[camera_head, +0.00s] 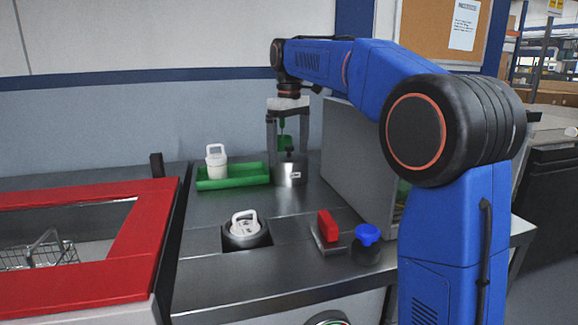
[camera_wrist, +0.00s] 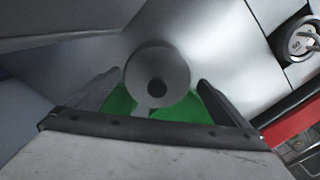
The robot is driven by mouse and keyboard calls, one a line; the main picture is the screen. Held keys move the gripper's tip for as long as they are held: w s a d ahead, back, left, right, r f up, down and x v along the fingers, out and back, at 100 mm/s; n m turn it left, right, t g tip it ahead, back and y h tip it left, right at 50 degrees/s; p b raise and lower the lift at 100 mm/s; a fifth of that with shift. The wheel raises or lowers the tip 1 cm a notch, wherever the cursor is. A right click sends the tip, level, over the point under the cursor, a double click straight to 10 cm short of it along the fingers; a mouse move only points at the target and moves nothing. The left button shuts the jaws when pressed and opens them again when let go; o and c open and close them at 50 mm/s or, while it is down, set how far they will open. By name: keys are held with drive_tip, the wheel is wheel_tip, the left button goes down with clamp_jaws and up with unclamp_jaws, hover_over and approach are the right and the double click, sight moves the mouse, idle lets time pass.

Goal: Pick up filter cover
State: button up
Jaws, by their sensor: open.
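My gripper (camera_head: 287,150) points straight down with its fingers spread, over a grey metal cylinder (camera_head: 291,175) with a small label and a dark knob on top. In the wrist view, a round grey disc (camera_wrist: 140,68) with a dark centre shows between the open fingers (camera_wrist: 155,92), with green around its lower edge. No thing is visibly clamped. Which part is the filter cover is not marked. A white cover with a loop handle (camera_head: 244,224) sits in a round dark recess; it also shows in the wrist view (camera_wrist: 303,42).
A green tray (camera_head: 233,181) holds a white handled container (camera_head: 216,162). A red-framed basin (camera_head: 130,240) with a wire basket is at left. A red-handled block (camera_head: 327,228) and a blue-topped dark item (camera_head: 367,240) stand at front right. A grey panel (camera_head: 350,150) rises to the right.

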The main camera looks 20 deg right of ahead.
sight(290, 157)
drive_tip(key=shift+d+f, duration=0.2)
drive_tip(key=shift+f, duration=2.6)
drive_tip(key=shift+c, duration=0.3)
drive_tip(key=c, duration=0.9)
